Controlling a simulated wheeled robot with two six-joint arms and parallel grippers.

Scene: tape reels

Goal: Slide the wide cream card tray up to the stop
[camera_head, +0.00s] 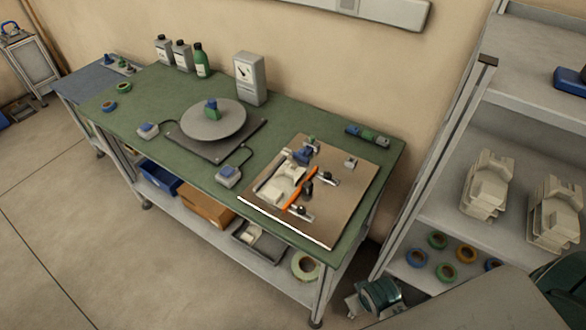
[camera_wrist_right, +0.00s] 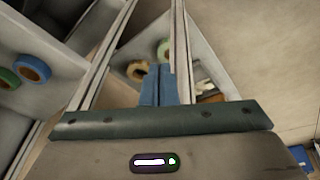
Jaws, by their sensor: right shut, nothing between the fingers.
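A pale cream piece (camera_head: 271,191), apparently the card tray, lies on the left part of a brown board (camera_head: 345,205) on the green bench. An orange bar (camera_head: 294,202) runs along its right side; I cannot tell whether they touch. Small black-knobbed fittings (camera_head: 326,179) sit right of the bar; which part is the stop is unclear. A blue piece (camera_head: 301,156) is at the tray's far end. My right gripper (camera_wrist_right: 160,72) shows in the right wrist view, its blue fingers shut and empty, away from the board. My left gripper is in neither view.
On the green bench (camera_head: 290,125), a turntable (camera_head: 215,122) and a gauge box (camera_head: 250,80) stand left of and behind the board. Stacked cream pieces (camera_head: 485,187) stand on the right shelf unit. A grey surface (camera_head: 480,300) fills the lower right. Floor before the bench is open.

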